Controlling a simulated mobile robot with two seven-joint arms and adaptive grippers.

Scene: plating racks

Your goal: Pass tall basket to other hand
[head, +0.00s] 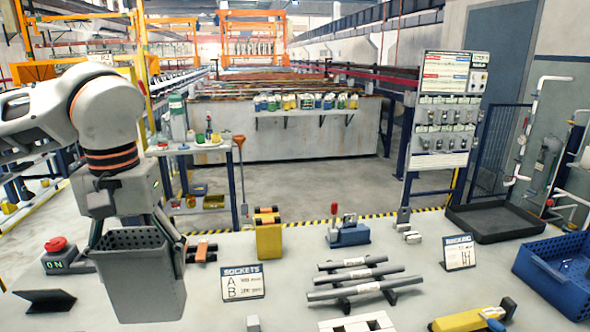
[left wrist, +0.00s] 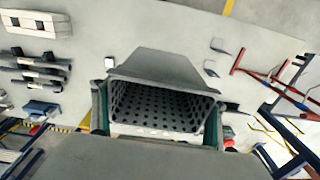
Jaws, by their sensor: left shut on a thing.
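The tall basket (head: 139,285) is grey with a perforated band near its rim, and it hangs upright over the left part of the table in the head view. My left gripper (head: 137,235) is shut on it near the rim, with a finger at each side. In the left wrist view the basket (left wrist: 165,70) shows its open mouth and perforated inside, which looks empty. The left gripper's fingers (left wrist: 157,120) show on both sides of the basket there. My right gripper is in neither view.
A blue crate (head: 557,275) stands at the right edge of the table (head: 420,280). A black tray (head: 497,222) lies behind it. Grey bars on a rack (head: 352,280), a SOCKETS sign (head: 243,283) and a yellow tool (head: 468,319) are in the middle. A red button box (head: 60,250) is left of the basket.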

